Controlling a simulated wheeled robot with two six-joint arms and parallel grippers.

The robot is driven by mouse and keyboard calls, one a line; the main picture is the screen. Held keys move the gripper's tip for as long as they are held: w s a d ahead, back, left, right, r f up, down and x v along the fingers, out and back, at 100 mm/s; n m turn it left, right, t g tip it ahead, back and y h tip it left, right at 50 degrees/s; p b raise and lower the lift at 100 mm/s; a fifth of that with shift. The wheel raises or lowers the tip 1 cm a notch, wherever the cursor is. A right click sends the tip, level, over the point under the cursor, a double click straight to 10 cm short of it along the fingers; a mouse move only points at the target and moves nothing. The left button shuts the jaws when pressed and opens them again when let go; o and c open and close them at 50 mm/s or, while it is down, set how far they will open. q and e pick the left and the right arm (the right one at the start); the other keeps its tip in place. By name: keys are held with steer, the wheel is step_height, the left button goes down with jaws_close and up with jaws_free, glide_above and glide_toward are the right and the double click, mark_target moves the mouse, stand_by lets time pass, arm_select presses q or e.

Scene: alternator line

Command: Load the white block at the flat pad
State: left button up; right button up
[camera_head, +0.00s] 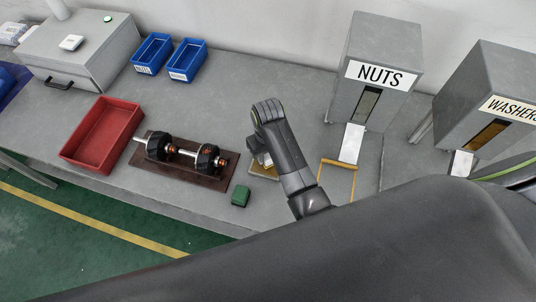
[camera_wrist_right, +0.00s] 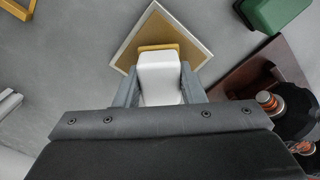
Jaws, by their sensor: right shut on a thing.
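My right gripper (camera_head: 262,161) points down over the flat pad (camera_head: 262,174), mostly hidden behind its own wrist in the head view. In the right wrist view the gripper (camera_wrist_right: 158,85) is shut on the white block (camera_wrist_right: 160,78), with a finger on each side. A yellow-orange strip shows at the block's far end. The flat pad (camera_wrist_right: 190,33), tan with a pale border, lies behind the block and looks like a diamond. I cannot tell whether the block touches the pad. My left gripper is not in view.
A dark board with black-and-copper parts (camera_head: 170,178), a green block (camera_head: 240,196) and a red tray (camera_head: 135,138) lie to the left. A yellow frame (camera_head: 354,184) and the NUTS dispenser (camera_head: 397,48) are to the right. Blue bins (camera_head: 187,60) stand behind.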

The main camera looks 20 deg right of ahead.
steer(key=shift+r, duration=2.75)
step_height(320, 180, down, 7)
steer(key=shift+s, duration=0.15)
